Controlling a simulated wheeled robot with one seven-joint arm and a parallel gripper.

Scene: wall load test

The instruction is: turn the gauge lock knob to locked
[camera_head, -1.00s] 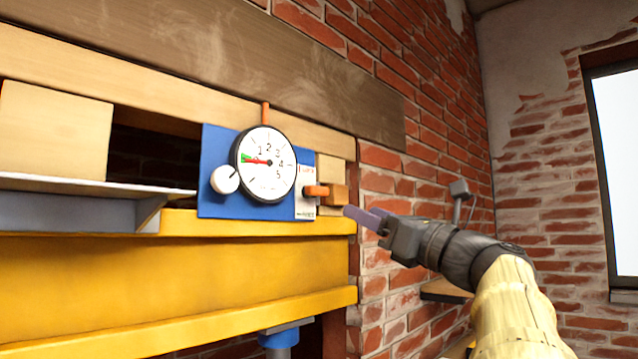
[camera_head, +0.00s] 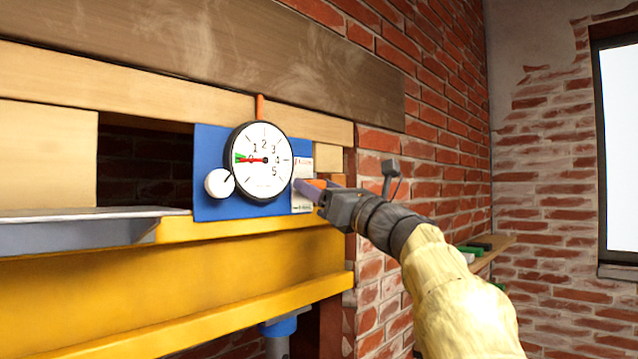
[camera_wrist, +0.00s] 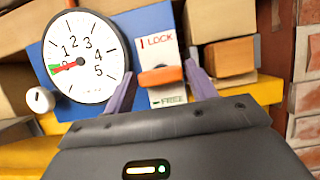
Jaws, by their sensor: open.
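The orange lock knob (camera_wrist: 160,77) sits on a white plate (camera_wrist: 157,45) marked LOCK at the top and FREE at the bottom. Its bar lies roughly level, between the two words. In the head view the knob (camera_head: 318,183) is partly hidden by my gripper. My gripper (camera_head: 308,189) is at the plate. In the wrist view my gripper (camera_wrist: 160,82) is open, with one purple finger on each side of the knob; I cannot tell whether they touch it. The round gauge (camera_head: 264,160) is left of the plate, its red needle pointing left near 0.
A blue panel (camera_head: 210,150) carries the gauge and a white round knob (camera_head: 219,183). A yellow beam (camera_head: 200,285) runs below, and a grey ledge (camera_head: 80,233) juts out at left. Wooden blocks (camera_wrist: 229,54) stand close right of the plate. A shelf (camera_head: 490,252) is farther right.

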